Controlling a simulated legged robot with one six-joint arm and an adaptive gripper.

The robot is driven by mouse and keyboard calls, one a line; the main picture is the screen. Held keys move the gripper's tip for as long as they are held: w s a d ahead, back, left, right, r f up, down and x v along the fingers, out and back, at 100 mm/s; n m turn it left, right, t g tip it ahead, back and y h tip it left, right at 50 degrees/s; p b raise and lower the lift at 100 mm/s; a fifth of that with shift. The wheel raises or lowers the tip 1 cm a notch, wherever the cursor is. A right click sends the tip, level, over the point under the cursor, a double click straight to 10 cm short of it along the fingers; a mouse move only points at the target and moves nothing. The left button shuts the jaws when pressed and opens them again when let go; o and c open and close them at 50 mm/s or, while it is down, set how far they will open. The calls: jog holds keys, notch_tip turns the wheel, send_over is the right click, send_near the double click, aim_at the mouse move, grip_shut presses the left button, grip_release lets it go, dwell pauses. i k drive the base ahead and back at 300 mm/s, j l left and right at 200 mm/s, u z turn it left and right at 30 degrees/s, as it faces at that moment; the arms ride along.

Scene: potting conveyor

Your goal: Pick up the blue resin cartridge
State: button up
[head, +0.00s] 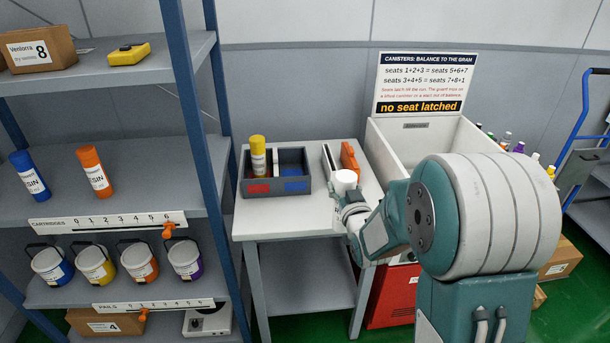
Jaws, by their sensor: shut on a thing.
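The blue resin cartridge (30,175) stands, leaning slightly, on the middle shelf of the rack at the far left. It has a white label on its front. An orange cartridge (94,172) stands to its right on the same shelf, apart from it. My arm (375,230) reaches in from the right, with its far end in front of the small table, well away from the blue cartridge. I cannot make out my gripper's fingers or anything held in them.
The rack post (190,120) stands between the cartridges and the table (300,222). On the table, a divided bin (276,190) has a yellow cartridge (258,154) in its left compartment. Several pails (141,262) sit below the cartridges. A white tub (440,140) stands behind my arm.

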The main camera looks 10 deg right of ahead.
aim_at(21, 159)
jog(key=i+j, duration=0.1)
jog(key=i, duration=0.8)
